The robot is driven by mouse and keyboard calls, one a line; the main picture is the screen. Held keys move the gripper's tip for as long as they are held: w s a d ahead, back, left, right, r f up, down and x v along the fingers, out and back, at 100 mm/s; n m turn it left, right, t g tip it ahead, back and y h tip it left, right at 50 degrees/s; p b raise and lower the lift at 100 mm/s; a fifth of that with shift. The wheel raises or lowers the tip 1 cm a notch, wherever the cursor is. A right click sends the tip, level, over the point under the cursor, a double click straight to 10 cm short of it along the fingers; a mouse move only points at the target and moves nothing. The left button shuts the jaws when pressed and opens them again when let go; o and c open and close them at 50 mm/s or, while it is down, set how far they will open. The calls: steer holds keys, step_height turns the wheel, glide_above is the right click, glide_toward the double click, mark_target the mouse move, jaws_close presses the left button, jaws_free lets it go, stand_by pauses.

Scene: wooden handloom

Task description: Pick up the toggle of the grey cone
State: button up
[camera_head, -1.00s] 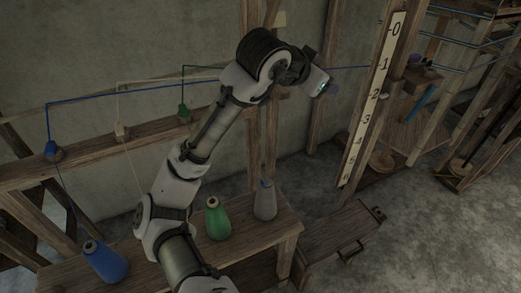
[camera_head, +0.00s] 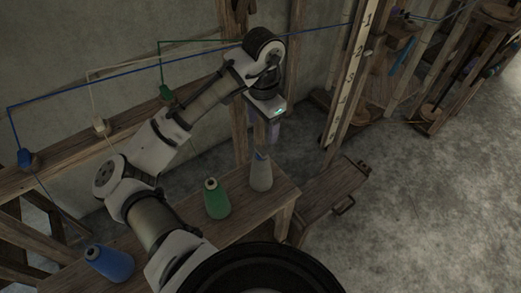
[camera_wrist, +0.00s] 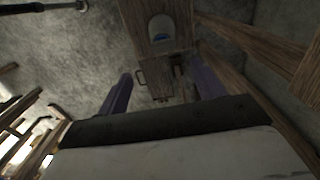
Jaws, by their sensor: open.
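The grey cone (camera_head: 261,174) stands upright at the right end of the wooden bench. A small blue piece, apparently its toggle (camera_head: 260,155), shows at its top. In the wrist view the grey cone (camera_wrist: 161,24) is seen between and beyond the fingers, with the blue toggle (camera_wrist: 160,38) on it. My gripper (camera_head: 273,134) points down just above the cone and a little right of it in the head view. Its two purple fingers are apart and empty in the wrist view (camera_wrist: 160,68). The toggle's exact shape is too small to tell.
A low wooden box with a handle (camera_head: 335,197) sits to the right. A numbered post (camera_head: 352,75) rises behind.

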mark_target(261, 150)
steer(key=f+p, duration=0.1)
steer(key=f, duration=0.4)
steer(key=f+p, duration=0.1)
steer(key=f, duration=0.4)
steer(key=shift+w+a, duration=0.2)
steer(key=shift+c, duration=0.5)
steer(key=shift+r, duration=0.1)
steer(key=c, duration=0.9)
